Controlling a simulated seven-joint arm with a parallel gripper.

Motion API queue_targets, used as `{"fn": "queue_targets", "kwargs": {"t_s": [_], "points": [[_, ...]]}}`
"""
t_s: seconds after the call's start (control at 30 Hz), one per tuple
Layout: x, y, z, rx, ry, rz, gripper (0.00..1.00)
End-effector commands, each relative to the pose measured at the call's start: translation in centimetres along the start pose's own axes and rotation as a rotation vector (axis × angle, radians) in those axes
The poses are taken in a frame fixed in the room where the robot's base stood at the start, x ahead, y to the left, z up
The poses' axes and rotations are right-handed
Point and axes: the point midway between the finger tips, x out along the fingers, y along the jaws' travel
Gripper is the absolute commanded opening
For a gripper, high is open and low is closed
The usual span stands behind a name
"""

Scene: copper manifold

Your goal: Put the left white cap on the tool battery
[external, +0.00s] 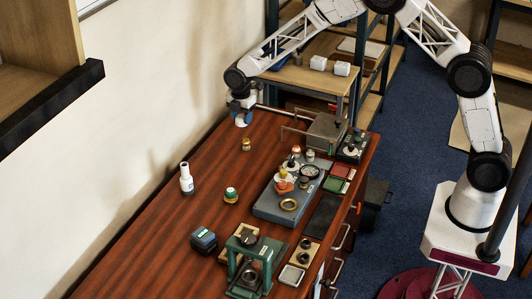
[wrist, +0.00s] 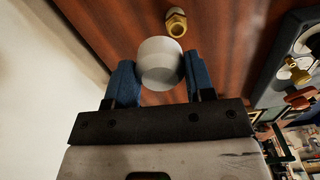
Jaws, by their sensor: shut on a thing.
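My gripper (wrist: 155,85), with blue fingers, is shut on a white cap (wrist: 160,60), a smooth rounded cylinder between the fingertips. In the external view my gripper (external: 241,117) is at the far left end of the wooden table, by the wall, with the cap (external: 240,123) below it. I cannot tell whether the cap touches the table. The tool battery (external: 203,240), a dark teal block, stands at the near end of the table, well away from my gripper. It does not show clearly in the wrist view.
A brass fitting (external: 246,144) stands close to my gripper. A grey unit (external: 268,207) and green press (external: 243,268) lie to the right. The left table strip is mostly clear.

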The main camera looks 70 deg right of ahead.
Motion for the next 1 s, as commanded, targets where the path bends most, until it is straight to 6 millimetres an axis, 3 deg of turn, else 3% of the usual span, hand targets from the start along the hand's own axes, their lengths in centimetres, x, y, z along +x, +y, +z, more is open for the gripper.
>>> {"fn": "queue_targets", "kwargs": {"t_s": [0.03,0.4,1.0], "points": [[-0.1,-0.6,-1.7,-0.008,0.000,0.000,0.27],[-0.5,-5.3,-11.9,-0.031,0.000,0.001,0.27],[-0.9,-15.3,-26.3,-0.070,0.000,0.000,0.27]]}}
